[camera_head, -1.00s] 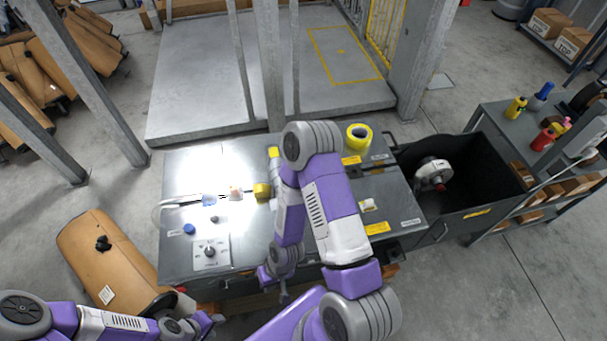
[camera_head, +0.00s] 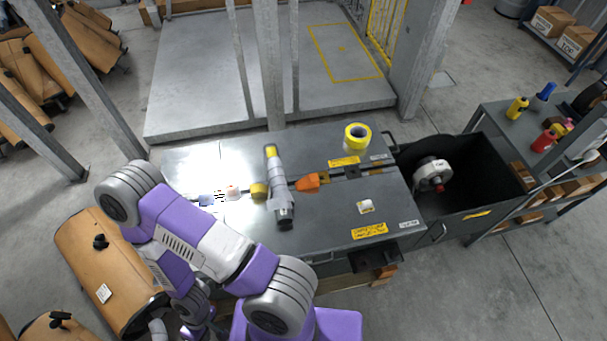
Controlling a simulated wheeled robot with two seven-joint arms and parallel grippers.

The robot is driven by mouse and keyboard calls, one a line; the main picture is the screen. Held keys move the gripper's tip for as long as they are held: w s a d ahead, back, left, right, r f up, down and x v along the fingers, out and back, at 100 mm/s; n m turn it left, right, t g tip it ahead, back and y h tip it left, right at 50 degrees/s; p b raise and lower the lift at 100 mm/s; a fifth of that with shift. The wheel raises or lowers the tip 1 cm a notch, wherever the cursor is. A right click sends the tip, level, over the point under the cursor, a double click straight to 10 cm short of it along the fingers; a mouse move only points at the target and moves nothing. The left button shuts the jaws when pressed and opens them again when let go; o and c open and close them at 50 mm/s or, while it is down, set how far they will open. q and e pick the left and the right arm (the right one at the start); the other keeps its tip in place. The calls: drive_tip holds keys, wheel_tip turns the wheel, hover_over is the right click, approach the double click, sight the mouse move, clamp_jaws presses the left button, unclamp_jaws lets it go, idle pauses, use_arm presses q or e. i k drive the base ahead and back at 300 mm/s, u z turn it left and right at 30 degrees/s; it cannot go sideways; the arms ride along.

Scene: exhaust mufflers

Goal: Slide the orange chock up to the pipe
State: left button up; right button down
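The orange chock (camera_head: 307,183) lies on the grey table, just right of the pipe (camera_head: 278,190). A narrow gap seems to separate them. The pipe is grey, with a yellow end at the back and a dark end at the front. A yellow block (camera_head: 259,192) sits at its left side. One purple arm of mine reaches over the left front of the table, apparently the left one. Its gripper (camera_head: 192,328) hangs low by the bottom edge, away from the chock. Its fingers are too unclear to read. My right gripper is not in view.
The table's right half (camera_head: 345,208) is mostly clear. A dark bin (camera_head: 470,187) holding a white part (camera_head: 432,175) is to the right. A brown muffler (camera_head: 110,260) lies left of the table.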

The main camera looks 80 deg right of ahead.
sight(310, 181)
drive_tip(key=u, duration=0.05)
drive_tip(key=k, duration=1.1)
drive_tip(key=z, duration=1.65)
drive_tip(key=i, duration=0.5)
drive_tip(key=u, duration=0.1)
